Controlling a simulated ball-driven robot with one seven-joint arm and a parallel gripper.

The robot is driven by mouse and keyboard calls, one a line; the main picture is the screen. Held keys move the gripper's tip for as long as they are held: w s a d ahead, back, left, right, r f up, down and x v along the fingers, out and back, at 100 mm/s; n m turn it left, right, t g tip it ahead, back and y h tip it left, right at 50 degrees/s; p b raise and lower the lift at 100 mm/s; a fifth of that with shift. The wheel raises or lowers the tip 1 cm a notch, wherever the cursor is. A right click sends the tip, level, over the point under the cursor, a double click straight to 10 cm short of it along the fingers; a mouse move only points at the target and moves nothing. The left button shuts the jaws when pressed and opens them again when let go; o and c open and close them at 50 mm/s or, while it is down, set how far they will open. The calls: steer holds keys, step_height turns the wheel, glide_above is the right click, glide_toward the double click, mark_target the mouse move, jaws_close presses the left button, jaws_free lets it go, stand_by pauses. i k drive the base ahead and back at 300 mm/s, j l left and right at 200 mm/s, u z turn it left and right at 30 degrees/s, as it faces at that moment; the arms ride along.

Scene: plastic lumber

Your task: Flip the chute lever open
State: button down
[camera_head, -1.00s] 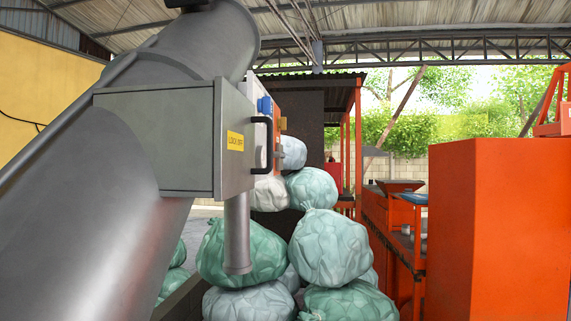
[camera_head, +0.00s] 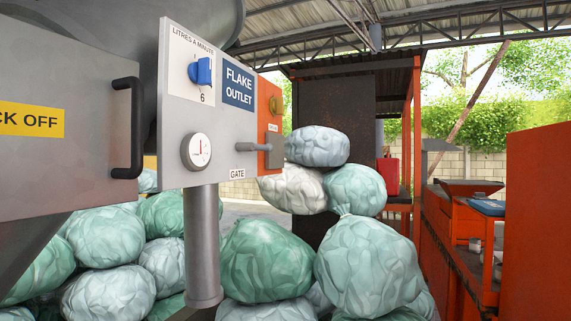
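A grey control panel (camera_head: 196,110) on a post faces me, left of centre, labelled "FLAKE OUTLET". A grey lever (camera_head: 254,147) sticks out at the panel's right part, roughly horizontal, above a small "GATE" label (camera_head: 237,173). I take this as the chute lever; its pivot is too small to read clearly. A blue knob (camera_head: 203,71) and a round white dial (camera_head: 197,152) are on the same panel. My gripper is not in view.
A grey box with a black handle (camera_head: 127,128) and a yellow label stands close at the left. Stuffed green and white bags (camera_head: 267,258) are piled below and behind the panel. A grey post (camera_head: 203,245) supports it. An orange machine (camera_head: 537,220) stands at the right.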

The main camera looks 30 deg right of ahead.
mark_target(240, 146)
steer(key=i+l, duration=0.3)
steer(key=i, duration=0.2)
steer(key=i+l+u, duration=0.1)
steer(key=i+l, duration=0.2)
steer(key=i, duration=0.2)
steer(key=i+l, duration=0.35)
steer(key=i+u, duration=0.05)
steer(key=i, duration=0.05)
